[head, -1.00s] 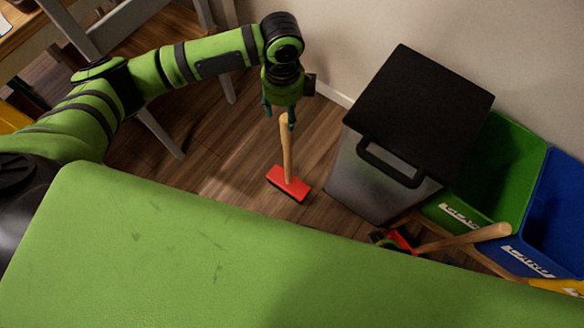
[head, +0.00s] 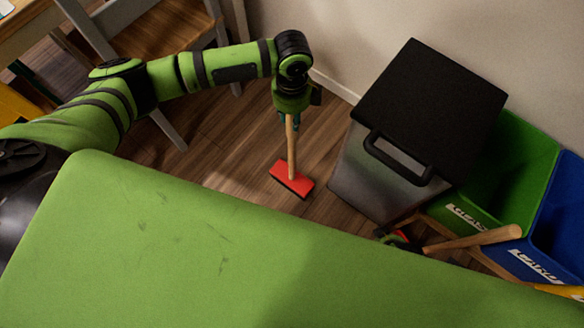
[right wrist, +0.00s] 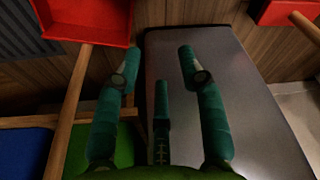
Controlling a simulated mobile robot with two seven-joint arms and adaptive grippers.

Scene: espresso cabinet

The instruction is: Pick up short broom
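The short broom (head: 291,150) stands near upright on the wood floor, with a red head (head: 291,180) and a wooden handle. My left gripper (head: 289,122) is over the top of the handle, its teal fingers on either side of it. I cannot tell whether they press on the handle. The broom's red head also shows at the top right of the right wrist view (right wrist: 284,10). My right gripper (right wrist: 159,55) is open and empty, its fingers spread in front of the bin. In the head view it is mostly hidden by my green body.
A grey bin with a black lid (head: 430,105) stands right of the broom. Green (head: 505,175) and blue (head: 560,215) crates stand beyond it. A red dustpan (right wrist: 88,18) with a wooden handle (head: 475,240) is near my right gripper. A chair (head: 165,35) is at upper left.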

